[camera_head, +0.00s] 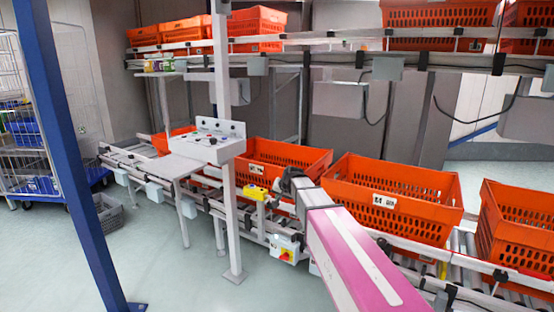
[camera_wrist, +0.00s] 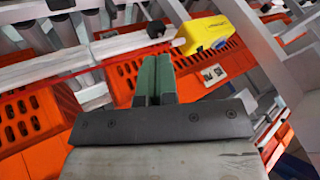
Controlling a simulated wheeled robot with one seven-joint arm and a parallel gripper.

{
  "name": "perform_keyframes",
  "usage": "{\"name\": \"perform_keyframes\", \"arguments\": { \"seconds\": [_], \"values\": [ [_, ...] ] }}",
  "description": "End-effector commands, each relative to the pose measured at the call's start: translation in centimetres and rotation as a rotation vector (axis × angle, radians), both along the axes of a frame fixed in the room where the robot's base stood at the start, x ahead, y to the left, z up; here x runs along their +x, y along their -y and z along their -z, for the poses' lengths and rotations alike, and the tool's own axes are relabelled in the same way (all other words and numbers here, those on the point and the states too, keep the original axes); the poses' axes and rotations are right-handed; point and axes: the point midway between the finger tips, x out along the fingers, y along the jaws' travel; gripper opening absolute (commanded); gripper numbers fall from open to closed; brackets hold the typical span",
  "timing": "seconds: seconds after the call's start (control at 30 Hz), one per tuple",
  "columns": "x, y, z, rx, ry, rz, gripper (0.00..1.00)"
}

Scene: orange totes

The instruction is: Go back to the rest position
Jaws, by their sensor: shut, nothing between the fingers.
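My gripper (camera_wrist: 154,62) shows in the wrist view with its two green fingers side by side and shut, nothing between them. In the head view my pink and white arm reaches up from the bottom edge. Its dark end is near the conveyor's front rail, in front of the orange totes, and the fingers are hard to make out there. A yellow box (camera_head: 256,192) on the rail is just left of the arm's end. This yellow box also shows in the wrist view (camera_wrist: 206,34), just beyond and right of the fingertips.
Orange totes (camera_head: 392,198) stand along the lower roller conveyor, with more on the upper one. A control panel (camera_head: 212,141) on a white post (camera_head: 229,220) and a blue post (camera_head: 68,150) stand to the left. Floor (camera_head: 180,275) between the posts is clear.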

Motion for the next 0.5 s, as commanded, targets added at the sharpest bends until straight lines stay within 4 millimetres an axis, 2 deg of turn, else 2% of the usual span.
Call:
{"name": "perform_keyframes", "arguments": {
  "seconds": [0.03, 0.17, 0.27, 0.4, 0.5],
  "values": [
    [-1.3, 0.9, 1.0, -0.017, -0.018, -0.003, 0.0],
    [-4.3, 3.4, 3.6, -0.071, -0.07, -0.016, 0.0],
    [-7.7, 5.8, 6.2, -0.125, -0.129, -0.03, 0.0],
    [-14.4, 10.2, 10.4, -0.221, -0.246, -0.062, 0.0],
    [-19.4, 13.1, 12.9, -0.284, -0.334, -0.088, 0.0]
  ]
}}
